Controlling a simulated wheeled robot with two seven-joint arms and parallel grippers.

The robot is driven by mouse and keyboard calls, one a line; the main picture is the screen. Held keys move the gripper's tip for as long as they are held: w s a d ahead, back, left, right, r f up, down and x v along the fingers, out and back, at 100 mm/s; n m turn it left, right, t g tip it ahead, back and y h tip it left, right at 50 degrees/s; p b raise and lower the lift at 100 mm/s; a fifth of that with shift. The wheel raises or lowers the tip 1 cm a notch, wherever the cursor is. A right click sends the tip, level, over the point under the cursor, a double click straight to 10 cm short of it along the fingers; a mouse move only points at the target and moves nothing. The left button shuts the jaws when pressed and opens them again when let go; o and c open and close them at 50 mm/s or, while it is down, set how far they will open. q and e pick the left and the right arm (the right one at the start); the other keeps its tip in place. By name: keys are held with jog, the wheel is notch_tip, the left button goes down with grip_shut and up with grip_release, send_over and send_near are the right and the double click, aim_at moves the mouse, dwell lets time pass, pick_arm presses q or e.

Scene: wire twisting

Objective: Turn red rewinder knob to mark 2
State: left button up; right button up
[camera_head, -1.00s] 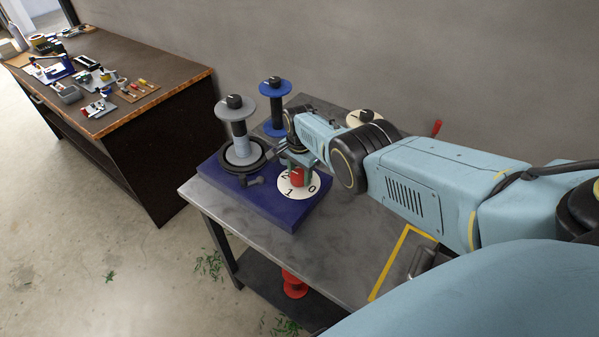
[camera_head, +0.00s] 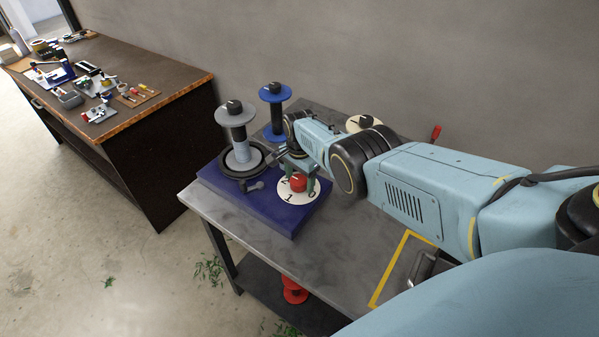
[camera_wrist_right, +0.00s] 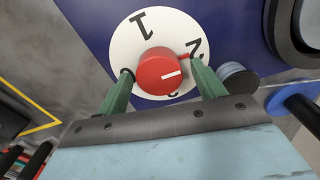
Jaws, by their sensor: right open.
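The red knob (camera_head: 298,182) sits on a white round dial (camera_head: 290,194) on the blue base. It also shows in the right wrist view (camera_wrist_right: 158,70), where a thin red pointer beside it reaches toward the mark 2 (camera_wrist_right: 195,49). The short white line on the knob's top points right, a little below the 2. My right gripper (camera_head: 299,177) is open over the dial. Its green fingers (camera_wrist_right: 161,82) stand either side of the knob, apart from it. A further mark below the knob is partly hidden. My left gripper is not in view.
A grey spool (camera_head: 238,135) on a black ring stands left of the dial on the blue base (camera_head: 265,208). A blue spool (camera_head: 274,115) stands behind. Another white dial (camera_head: 362,122) lies beyond my arm.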

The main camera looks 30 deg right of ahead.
aim_at(299, 179)
notch_tip(299, 179, up, 8)
jog(key=p, duration=0.6)
jog(key=shift+r, duration=0.1)
notch_tip(299, 179, up, 5)
jog(key=shift+r, duration=0.1)
dwell(0.3)
